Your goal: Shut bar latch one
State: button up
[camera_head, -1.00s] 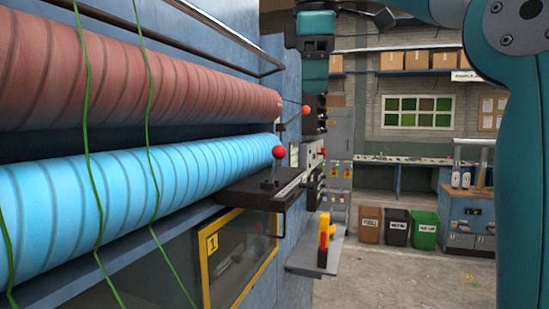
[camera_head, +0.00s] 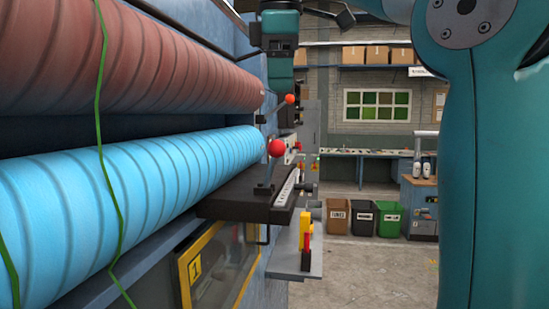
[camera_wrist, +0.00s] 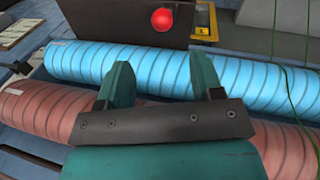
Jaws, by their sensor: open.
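A hinged yellow-framed window panel marked 1 (camera_head: 195,268) is low on the blue machine in the head view, with a thin dark bar handle (camera_head: 263,236) at its right edge. I cannot tell which part is bar latch one. A red ball lever (camera_head: 276,148) stands on the black shelf (camera_head: 245,194) above the panel. In the wrist view my gripper (camera_wrist: 161,80) is open and empty, its fingers over the blue and brown rollers. The red ball (camera_wrist: 162,19) and a yellow frame part (camera_wrist: 204,21) are beyond the fingertips, apart from them.
The blue ribbed roller (camera_head: 130,190) and brown roller (camera_head: 130,65) run along the machine. Green strands (camera_head: 105,170) hang before them. A yellow block with a red handle (camera_head: 306,232) stands on a grey ledge (camera_head: 296,264). Bins (camera_head: 388,219) stand behind. The floor (camera_head: 370,280) is clear.

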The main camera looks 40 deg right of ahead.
aim_at(277, 146)
jog(key=b+x, duration=0.7)
jog(key=x, duration=0.7)
jog(key=shift+w+a+f, duration=0.1)
jog(key=shift+a+f, duration=0.05)
grip_shut()
